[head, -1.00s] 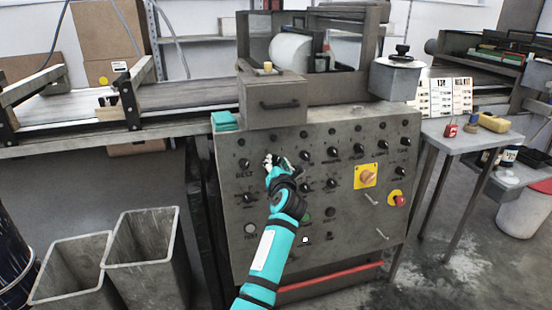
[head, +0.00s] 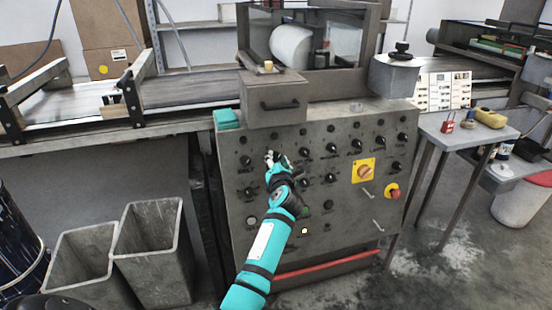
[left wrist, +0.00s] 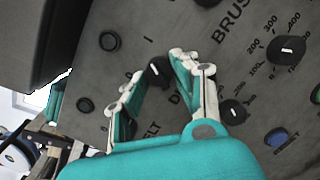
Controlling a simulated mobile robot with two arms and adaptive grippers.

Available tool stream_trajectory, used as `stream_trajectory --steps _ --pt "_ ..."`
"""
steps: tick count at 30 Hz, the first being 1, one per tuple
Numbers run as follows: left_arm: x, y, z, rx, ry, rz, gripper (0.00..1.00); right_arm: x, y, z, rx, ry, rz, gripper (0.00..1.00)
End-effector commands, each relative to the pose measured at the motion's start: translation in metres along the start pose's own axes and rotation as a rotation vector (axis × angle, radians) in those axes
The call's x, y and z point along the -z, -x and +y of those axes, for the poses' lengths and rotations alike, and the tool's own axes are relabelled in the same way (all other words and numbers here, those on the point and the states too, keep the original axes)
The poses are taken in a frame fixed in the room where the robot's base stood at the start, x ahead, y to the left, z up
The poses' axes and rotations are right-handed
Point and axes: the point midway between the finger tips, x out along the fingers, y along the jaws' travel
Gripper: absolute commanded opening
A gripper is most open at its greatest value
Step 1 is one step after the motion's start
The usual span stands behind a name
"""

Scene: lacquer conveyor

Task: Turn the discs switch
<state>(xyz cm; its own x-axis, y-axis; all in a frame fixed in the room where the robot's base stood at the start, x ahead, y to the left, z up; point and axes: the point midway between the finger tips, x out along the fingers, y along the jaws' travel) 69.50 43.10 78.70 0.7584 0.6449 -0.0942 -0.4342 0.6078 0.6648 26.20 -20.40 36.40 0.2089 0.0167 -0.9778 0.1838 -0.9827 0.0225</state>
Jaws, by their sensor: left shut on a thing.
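The discs switch is a small black knob (left wrist: 158,72) on the grey control panel (head: 345,215). Part of its label, starting "DI", shows beside it in the left wrist view, partly hidden by a finger. My left gripper (head: 273,157) is at the upper left part of the panel and hides the switch in the head view. In the left wrist view my left gripper (left wrist: 157,76) has one pale fingertip on each side of the knob and is shut on it. Which way the knob points is hard to tell. My right gripper is not in view.
Other black knobs sit close around, including one (left wrist: 287,49) by a numbered scale. A yellow-plated switch (head: 364,171) and a red button (head: 393,191) are farther right. A drawer box (head: 275,100) juts out above. Two grey bins (head: 150,262) stand at lower left.

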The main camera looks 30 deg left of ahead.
Motion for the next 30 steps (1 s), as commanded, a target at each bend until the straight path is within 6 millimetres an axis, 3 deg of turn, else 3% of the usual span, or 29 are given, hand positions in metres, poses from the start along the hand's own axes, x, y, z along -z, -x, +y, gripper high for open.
stream_trajectory --steps 14,15,19,30 --pt "0.0002 0.0003 -0.0011 0.003 -0.006 0.000 0.00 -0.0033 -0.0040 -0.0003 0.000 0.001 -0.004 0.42" --pt "0.0001 0.0003 -0.0012 0.003 -0.006 0.000 0.32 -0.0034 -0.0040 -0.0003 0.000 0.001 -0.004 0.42" --pt "0.0001 0.0002 -0.0010 0.002 -0.005 0.000 0.49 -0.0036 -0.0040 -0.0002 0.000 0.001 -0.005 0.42" --pt "0.0004 0.0048 -0.0012 0.002 -0.004 0.000 0.52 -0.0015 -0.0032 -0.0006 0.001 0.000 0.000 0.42"
